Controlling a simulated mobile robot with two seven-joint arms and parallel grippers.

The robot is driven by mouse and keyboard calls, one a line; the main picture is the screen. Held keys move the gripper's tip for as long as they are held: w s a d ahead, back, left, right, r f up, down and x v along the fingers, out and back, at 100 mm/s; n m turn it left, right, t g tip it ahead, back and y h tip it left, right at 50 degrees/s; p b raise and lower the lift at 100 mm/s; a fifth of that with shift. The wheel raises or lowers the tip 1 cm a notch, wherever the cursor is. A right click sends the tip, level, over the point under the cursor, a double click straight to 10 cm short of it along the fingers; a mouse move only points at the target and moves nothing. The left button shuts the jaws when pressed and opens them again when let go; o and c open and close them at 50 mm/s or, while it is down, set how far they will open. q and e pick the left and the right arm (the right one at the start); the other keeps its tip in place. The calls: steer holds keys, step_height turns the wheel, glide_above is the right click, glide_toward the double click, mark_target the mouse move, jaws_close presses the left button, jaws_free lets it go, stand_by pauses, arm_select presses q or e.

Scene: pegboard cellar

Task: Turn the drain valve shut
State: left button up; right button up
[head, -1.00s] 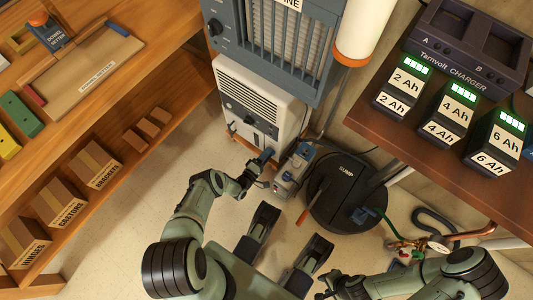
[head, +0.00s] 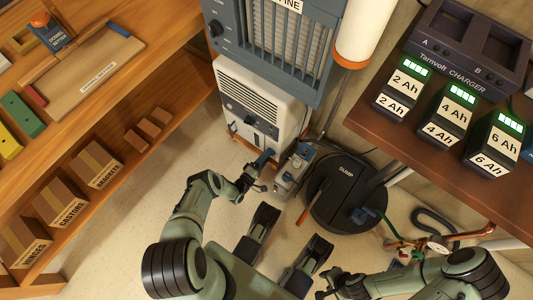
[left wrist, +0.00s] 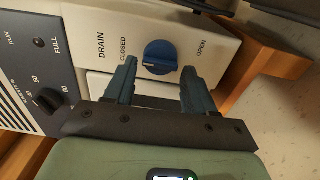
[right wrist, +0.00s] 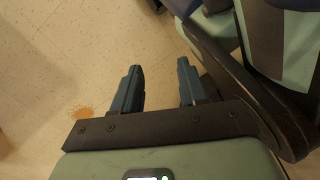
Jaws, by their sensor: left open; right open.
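The drain valve is a round blue knob (left wrist: 160,57) on a white panel, in the left wrist view. The word CLOSED stands to its left and OPEN to its right. A small pale mark shows on the knob's left side; its exact direction is hard to read. My left gripper (left wrist: 158,72) is open, its fingertips on either side of the knob; I cannot tell whether they touch it. In the head view this gripper (head: 263,162) is at the lower front of the white machine (head: 262,92), and the knob cannot be made out. My right gripper (right wrist: 159,68) is open and empty above the floor.
A black round sump lid (head: 345,195) and a small grey box (head: 293,172) lie close right of my left gripper. A wooden shelf unit (head: 110,165) stands left. A bench with a charger (head: 468,45) and batteries is at right.

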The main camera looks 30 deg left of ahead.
arm_select(q)
steer(key=s+p, duration=0.2)
steer(key=s, duration=0.9)
steer(key=shift+s+a, duration=0.25)
steer(key=shift+a, duration=0.2)
arm_select(e)
steer(key=shift+t, duration=0.9)
steer(key=w+r, duration=0.2)
steer(key=w, duration=0.1)
steer(key=w+r, duration=0.1)
steer(key=w, duration=0.1)
steer(key=shift+a, duration=0.3)
